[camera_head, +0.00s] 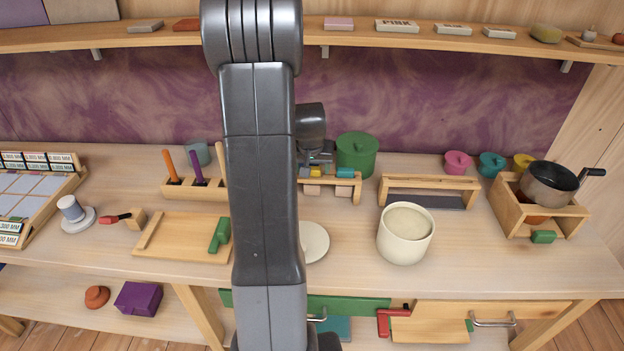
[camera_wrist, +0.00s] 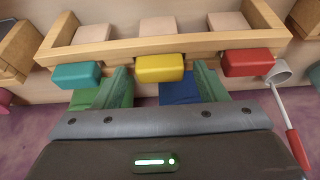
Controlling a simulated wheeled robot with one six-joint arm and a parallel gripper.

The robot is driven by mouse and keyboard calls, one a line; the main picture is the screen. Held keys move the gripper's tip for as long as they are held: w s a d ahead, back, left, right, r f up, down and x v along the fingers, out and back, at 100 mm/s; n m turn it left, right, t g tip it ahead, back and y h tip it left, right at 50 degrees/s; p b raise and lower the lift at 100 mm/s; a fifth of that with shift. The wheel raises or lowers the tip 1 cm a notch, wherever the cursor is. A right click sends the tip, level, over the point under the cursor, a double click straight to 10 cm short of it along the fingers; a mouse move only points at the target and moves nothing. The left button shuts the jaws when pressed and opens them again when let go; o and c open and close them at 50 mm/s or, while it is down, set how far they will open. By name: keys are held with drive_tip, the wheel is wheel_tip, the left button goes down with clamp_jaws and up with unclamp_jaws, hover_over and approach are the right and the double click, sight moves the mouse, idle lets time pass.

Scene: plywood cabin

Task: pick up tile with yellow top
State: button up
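The yellow-topped tile (camera_wrist: 160,68) shows in the middle of the wrist view, at the side of a pale wooden rack (camera_wrist: 130,47). A teal-topped tile (camera_wrist: 76,75) is to its left and a red-topped tile (camera_wrist: 247,63) to its right. My gripper (camera_wrist: 163,82) is open, with green fingers on either side of the yellow tile and visible gaps between. Whether they are level with it in depth is unclear. In the head view the rack (camera_head: 328,183) stands behind my arm, which hides part of it; my gripper is mostly hidden there.
A green pot (camera_head: 357,153) stands behind the rack. A cream pot (camera_head: 405,234) is in front to the right, and another wooden rack (camera_head: 430,183) is right of the tile rack. In the wrist view a red-handled ladle (camera_wrist: 285,105) hangs or lies close to my gripper's right.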

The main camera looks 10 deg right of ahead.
drive_tip(key=c, duration=0.7)
wheel_tip(320, 180, up, 10)
drive_tip(key=shift+f+b, duration=0.25)
drive_tip(key=shift+b, duration=0.3)
drive_tip(key=shift+r, duration=0.3)
drive_tip(key=shift+r+p, duration=0.35)
drive_tip(key=shift+r, duration=0.1)
